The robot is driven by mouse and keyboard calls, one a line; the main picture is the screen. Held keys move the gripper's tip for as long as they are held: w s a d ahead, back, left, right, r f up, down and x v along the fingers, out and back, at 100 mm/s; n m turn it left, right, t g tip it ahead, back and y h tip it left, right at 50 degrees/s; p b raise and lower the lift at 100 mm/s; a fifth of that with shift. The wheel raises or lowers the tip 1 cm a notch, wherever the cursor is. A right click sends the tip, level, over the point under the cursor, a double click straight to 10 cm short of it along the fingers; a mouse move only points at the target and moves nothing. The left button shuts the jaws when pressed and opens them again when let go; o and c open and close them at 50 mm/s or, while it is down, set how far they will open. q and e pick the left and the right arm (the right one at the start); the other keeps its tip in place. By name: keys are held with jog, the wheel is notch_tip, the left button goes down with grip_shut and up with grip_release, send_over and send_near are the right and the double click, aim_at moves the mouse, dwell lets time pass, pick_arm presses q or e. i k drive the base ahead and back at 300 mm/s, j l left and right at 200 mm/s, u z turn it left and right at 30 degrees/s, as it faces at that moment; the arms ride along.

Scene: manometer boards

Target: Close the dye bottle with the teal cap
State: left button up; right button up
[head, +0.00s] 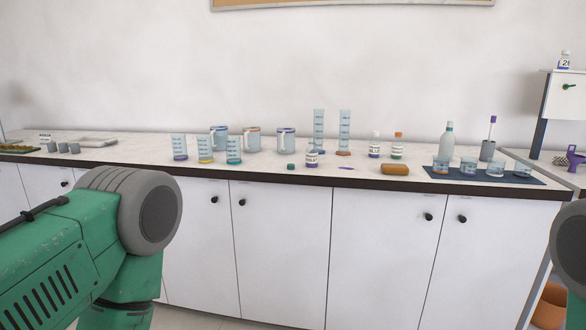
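A small teal cap (291,166) lies on the white worktop (270,171) near its front edge. Just right of it stands a small white dye bottle (312,159) with a purple label; it is too small to tell whether its mouth is open. Two more small bottles stand further back to the right: one with a purple label and white top (375,144), one with an orange top and green label (397,145). My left arm fills the lower left and part of my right arm shows at the right edge. Neither gripper shows.
Graduated cylinders (205,149) and mugs (252,139) stand left of the dye bottle, two tall cylinders (319,130) behind it. A purple piece (345,168) and orange-brown block (395,169) lie to its right. A dark blue mat (440,174) holds beakers. White cupboards (280,240) are below.

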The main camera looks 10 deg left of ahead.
aim_at(311, 152)
jog(key=i+j+z, duration=0.15)
jog(key=i, duration=0.4)
jog(key=i+j+z, duration=0.15)
jog(key=i+j, duration=0.2)
jog(key=i, duration=0.25)
jog(key=i+j+z, duration=0.15)
jog(key=i+j, duration=0.2)
jog(key=i, duration=0.2)
